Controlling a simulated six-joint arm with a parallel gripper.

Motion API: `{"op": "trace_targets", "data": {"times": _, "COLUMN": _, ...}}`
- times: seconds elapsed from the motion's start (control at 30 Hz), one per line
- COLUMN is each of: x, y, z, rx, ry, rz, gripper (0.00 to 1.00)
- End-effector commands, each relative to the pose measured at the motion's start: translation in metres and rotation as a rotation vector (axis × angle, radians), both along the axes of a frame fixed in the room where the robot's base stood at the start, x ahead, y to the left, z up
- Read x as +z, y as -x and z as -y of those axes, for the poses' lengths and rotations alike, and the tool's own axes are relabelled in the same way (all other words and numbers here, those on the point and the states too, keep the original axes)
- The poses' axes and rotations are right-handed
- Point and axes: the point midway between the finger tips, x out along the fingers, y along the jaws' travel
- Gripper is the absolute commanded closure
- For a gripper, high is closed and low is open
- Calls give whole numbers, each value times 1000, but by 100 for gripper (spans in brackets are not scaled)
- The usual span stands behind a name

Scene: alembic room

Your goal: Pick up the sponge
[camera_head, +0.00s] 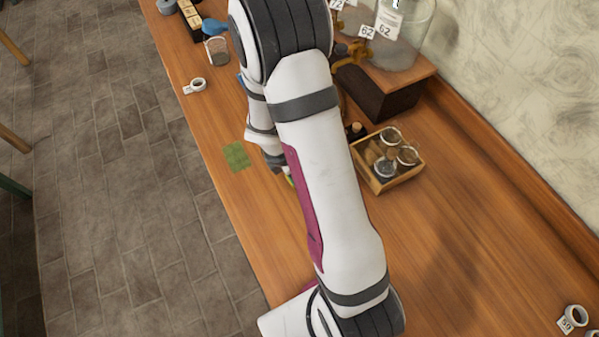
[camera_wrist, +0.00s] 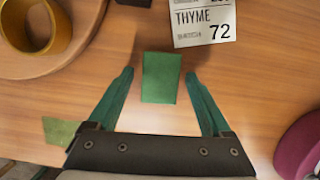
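A plain green rectangular block, apparently the sponge (camera_wrist: 162,78), lies on the wooden counter in the wrist view. My gripper (camera_wrist: 158,76) is open, with one teal finger to each side of the block and a visible gap on both sides. I cannot tell how far above the counter the fingertips are. In the head view my arm hides most of the gripper and the block; only a small yellow-green bit shows beside the arm.
A flat mottled green patch (camera_head: 236,157) lies near the counter's front edge; it also shows in the wrist view (camera_wrist: 60,131). A wooden box of jars (camera_head: 408,178) stands right of my arm. A "THYME 72" label (camera_wrist: 205,20) is beyond the block. A yellow-brown ring-shaped vessel (camera_wrist: 52,35) is at upper left.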

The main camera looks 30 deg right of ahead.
Motion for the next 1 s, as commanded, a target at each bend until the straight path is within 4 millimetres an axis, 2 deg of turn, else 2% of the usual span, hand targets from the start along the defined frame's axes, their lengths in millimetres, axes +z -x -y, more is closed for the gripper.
{"op": "trace_targets", "data": {"times": 0.03, "x": 0, "y": 0, "z": 0, "rx": 0, "ry": 0, "rz": 0, "gripper": 28}}
{"op": "trace_targets", "data": {"times": 0.07, "x": 0, "y": 0, "z": 0, "rx": 0, "ry": 0, "rz": 0, "gripper": 33}}
{"op": "trace_targets", "data": {"times": 0.4, "x": 0, "y": 0, "z": 0, "rx": 0, "ry": 0, "rz": 0, "gripper": 95}}
{"op": "trace_targets", "data": {"times": 0.43, "x": 0, "y": 0, "z": 0, "rx": 0, "ry": 0, "rz": 0, "gripper": 98}}
{"op": "trace_targets", "data": {"times": 0.77, "x": 7, "y": 0, "z": 0, "rx": 0, "ry": 1, "rz": 2, "gripper": 99}}
{"op": "trace_targets", "data": {"times": 0.97, "x": 41, "y": -1, "z": 0, "rx": -2, "ry": 1, "rz": 5, "gripper": 99}}
{"op": "trace_targets", "data": {"times": 1.0, "x": 46, "y": 5, "z": 5, "rx": -5, "ry": 0, "rz": 1, "gripper": 99}}
